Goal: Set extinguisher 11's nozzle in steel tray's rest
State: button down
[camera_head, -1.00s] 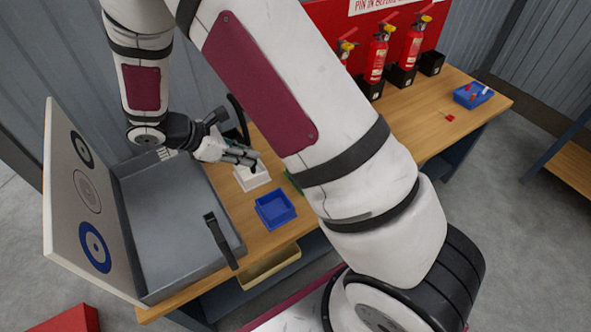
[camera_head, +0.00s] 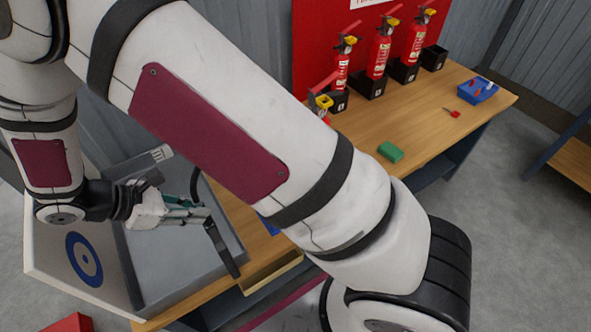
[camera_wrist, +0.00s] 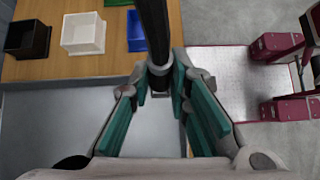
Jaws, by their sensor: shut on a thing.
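My gripper (camera_head: 203,214) hangs over the right side of the steel tray (camera_head: 180,275), its fingers pointing right. In the wrist view my gripper (camera_wrist: 161,90) is shut on the black hose end, or nozzle (camera_wrist: 158,78), whose black hose (camera_wrist: 153,25) leads away over the table. In the head view the hose (camera_head: 194,183) curves up behind my arm. A red extinguisher with a yellow-topped head (camera_head: 322,103), perhaps number 11, is mostly hidden by my arm. Which part is the rest, I cannot tell.
Three red extinguishers (camera_head: 378,55) stand in black holders at the back, beside an empty holder (camera_head: 434,58). A green block (camera_head: 390,151) and blue bin (camera_head: 478,91) are on the table.

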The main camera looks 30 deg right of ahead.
jog(key=shift+f, duration=1.15)
jog(key=shift+b, duration=0.7)
dwell(4.3)
jog(key=c, duration=1.4)
grip_release()
jog(key=shift+v, duration=5.95)
